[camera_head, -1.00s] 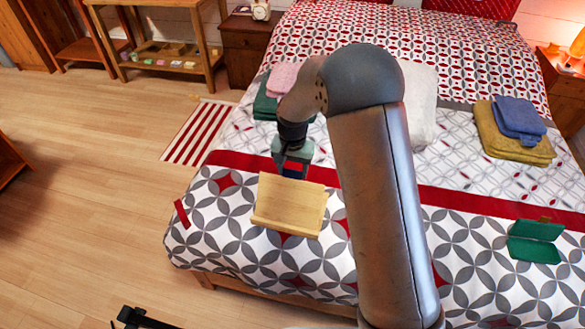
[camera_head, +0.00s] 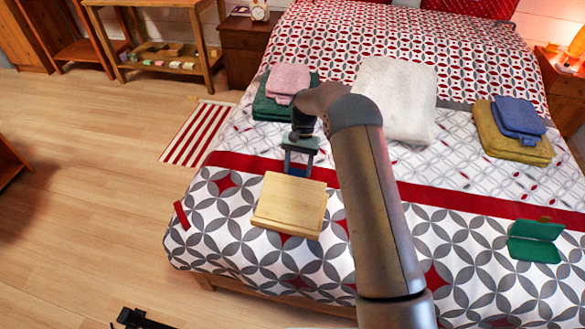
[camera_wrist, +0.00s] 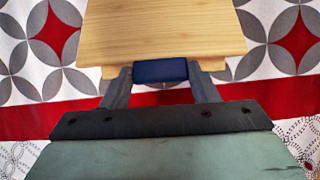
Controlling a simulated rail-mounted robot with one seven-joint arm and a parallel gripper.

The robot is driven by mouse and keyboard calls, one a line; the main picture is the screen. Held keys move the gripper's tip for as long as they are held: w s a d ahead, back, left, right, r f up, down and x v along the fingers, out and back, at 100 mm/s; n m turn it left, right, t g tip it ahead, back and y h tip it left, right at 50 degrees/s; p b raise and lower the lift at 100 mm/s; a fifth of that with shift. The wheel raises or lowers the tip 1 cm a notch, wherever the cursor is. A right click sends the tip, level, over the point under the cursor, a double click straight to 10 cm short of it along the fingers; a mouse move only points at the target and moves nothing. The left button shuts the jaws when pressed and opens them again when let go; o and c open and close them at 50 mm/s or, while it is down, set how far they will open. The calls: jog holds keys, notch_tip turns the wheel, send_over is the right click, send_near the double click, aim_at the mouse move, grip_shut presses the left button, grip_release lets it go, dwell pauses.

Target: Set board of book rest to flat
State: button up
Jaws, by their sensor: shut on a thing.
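The book rest (camera_head: 290,205) is pale wood and lies on the patterned bed. Its board looks flat or nearly flat; the wrist view shows the board (camera_wrist: 160,30) from above its far edge. A dark blue grip piece (camera_wrist: 160,70) sits at that edge. My gripper (camera_head: 297,170) is at the far edge of the board, its two fingers (camera_wrist: 161,82) shut on the blue piece. Whether a small tilt is left in the board cannot be told.
Pink and green folded cloths (camera_head: 288,80) lie behind my gripper. A white blanket (camera_head: 395,98) lies to its right. Mustard and blue towels (camera_head: 515,130) and a green hinged object (camera_head: 535,240) are on the right. The bed is clear around the book rest.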

jog(key=f+b, duration=0.1)
jog(key=w+f+b, duration=0.1)
jog(key=f, duration=0.1)
jog(key=w+f+b, duration=0.1)
jog(key=f, duration=0.1)
jog(key=shift+w+d+f, duration=0.1)
jog(key=shift+w+d, duration=0.1)
jog(key=shift+d, duration=0.1)
jog(key=shift+w+d+f+b, duration=0.1)
jog(key=shift+w+f+b, duration=0.1)
jog(key=shift+f+b, duration=0.4)
jog(key=shift+w+f+b, duration=0.2)
jog(key=shift+f+b, duration=0.3)
jog(key=shift+f, duration=0.1)
jog(key=o, duration=1.4)
jog(key=v, duration=1.2)
